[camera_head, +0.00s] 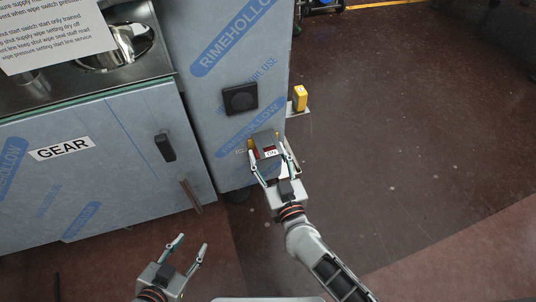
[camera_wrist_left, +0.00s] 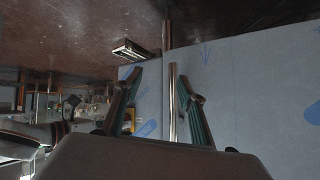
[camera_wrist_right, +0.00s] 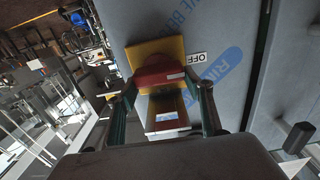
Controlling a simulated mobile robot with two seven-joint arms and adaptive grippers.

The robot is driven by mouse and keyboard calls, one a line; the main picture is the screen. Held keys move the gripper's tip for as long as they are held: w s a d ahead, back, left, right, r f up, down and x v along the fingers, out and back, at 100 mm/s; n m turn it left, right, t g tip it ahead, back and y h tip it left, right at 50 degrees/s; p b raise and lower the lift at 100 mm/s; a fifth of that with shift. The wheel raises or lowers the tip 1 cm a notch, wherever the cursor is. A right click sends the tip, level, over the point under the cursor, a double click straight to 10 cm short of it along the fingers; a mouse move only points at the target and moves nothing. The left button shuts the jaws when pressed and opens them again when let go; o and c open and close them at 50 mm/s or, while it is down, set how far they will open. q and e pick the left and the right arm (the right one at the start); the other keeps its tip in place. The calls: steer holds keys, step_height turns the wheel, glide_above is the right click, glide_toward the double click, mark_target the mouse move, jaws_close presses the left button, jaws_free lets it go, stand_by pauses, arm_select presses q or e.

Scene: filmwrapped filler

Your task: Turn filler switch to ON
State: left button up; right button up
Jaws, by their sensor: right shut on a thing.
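The filler switch is a red and yellow rotary switch on the film-wrapped cabinet side; its yellow plate (camera_wrist_right: 150,52) and red handle (camera_wrist_right: 160,76) show in the right wrist view. An OFF label (camera_wrist_right: 198,57) sits beside the plate, and in the head view an ON label (camera_head: 271,153) is seen at the switch. My right gripper (camera_head: 270,165) is at the switch, its fingers on either side of the handle and shut on it. My left gripper (camera_head: 190,245) is open and empty, low in front of the GEAR cabinet; its spread fingers show in the left wrist view (camera_wrist_left: 160,105).
The GEAR cabinet (camera_head: 115,130) stands left with a black latch (camera_head: 165,147). A black square fitting (camera_head: 240,98) is on the tall wrapped cabinet above the switch. A yellow box (camera_head: 300,97) projects at its right edge. Open floor lies to the right.

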steer(key=shift+d+m+p, duration=0.15)
steer(key=shift+m+p, duration=0.35)
steer(key=shift+m, duration=1.25)
steer(key=shift+d+m+p, duration=0.15)
steer(key=shift+m+p, duration=0.35)
steer(key=shift+m, duration=1.25)
steer(key=shift+f, duration=0.1)
steer(key=o, duration=1.1)
steer(key=v, duration=1.2)
